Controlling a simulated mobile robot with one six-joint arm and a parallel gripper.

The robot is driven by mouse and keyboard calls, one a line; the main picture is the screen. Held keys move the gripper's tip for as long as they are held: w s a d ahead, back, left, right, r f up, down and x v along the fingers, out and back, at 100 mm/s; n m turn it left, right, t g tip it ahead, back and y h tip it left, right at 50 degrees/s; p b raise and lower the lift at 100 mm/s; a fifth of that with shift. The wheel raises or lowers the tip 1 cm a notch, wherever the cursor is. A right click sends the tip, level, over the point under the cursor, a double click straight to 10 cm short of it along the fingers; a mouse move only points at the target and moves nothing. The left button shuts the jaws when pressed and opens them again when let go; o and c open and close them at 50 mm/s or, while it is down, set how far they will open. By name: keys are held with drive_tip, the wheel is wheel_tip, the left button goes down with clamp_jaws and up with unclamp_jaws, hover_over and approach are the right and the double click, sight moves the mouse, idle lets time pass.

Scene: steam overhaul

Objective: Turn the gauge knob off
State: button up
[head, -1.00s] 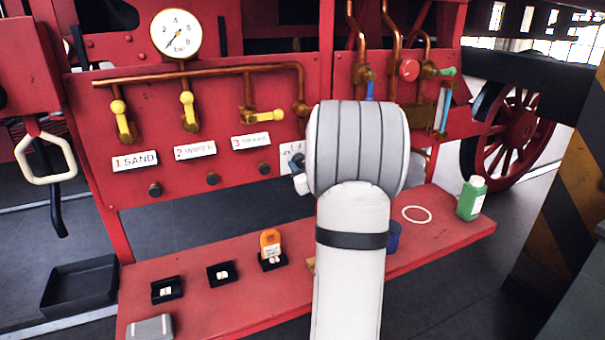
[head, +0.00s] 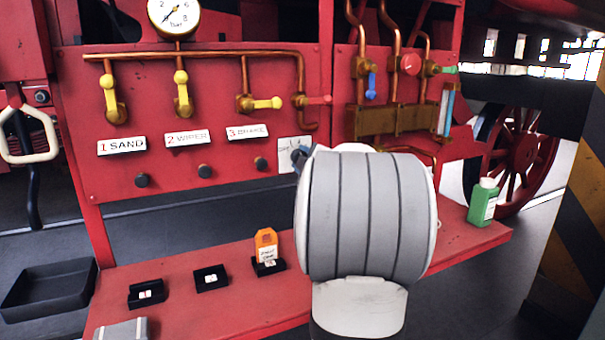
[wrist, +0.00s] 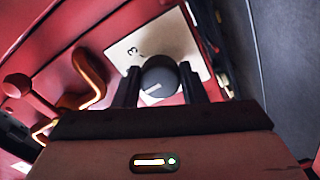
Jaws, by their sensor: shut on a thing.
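In the wrist view, a round dark grey knob (wrist: 160,75) with a white pointer line sits on a white plate (wrist: 132,43) marked with a 3. The pointer slants toward the lower left of that picture. My gripper (wrist: 160,84) has its two black fingers on either side of the knob, shut on it. In the head view the white plate (head: 291,147) shows only in part on the red panel, and my arm hides the knob. The round pressure gauge (head: 173,15), marked in bar, is at the top left, cut by the picture edge.
Yellow-handled valves (head: 182,95) on copper pipes stand above labels SAND, WIPER and BRAKE. A red-handled valve (head: 318,100) is just above the plate. The red shelf below holds small black trays (head: 211,278), an orange tag (head: 266,243) and a green bottle (head: 483,203).

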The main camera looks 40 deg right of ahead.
drive_tip(key=n+b, duration=0.8)
drive_tip(key=n, duration=0.2)
drive_tip(key=shift+f+n, duration=0.1)
drive_tip(key=shift+n, duration=0.2)
drive_tip(key=shift+b, duration=0.3)
drive_tip(key=o, duration=1)
drive_tip(key=shift+s+r, duration=0.1)
drive_tip(key=shift+r, duration=0.1)
drive_tip(key=p+v, duration=0.1)
drive_tip(key=v, duration=0.6)
drive_tip(key=shift+s, duration=0.35)
drive_tip(key=shift+a, duration=0.1)
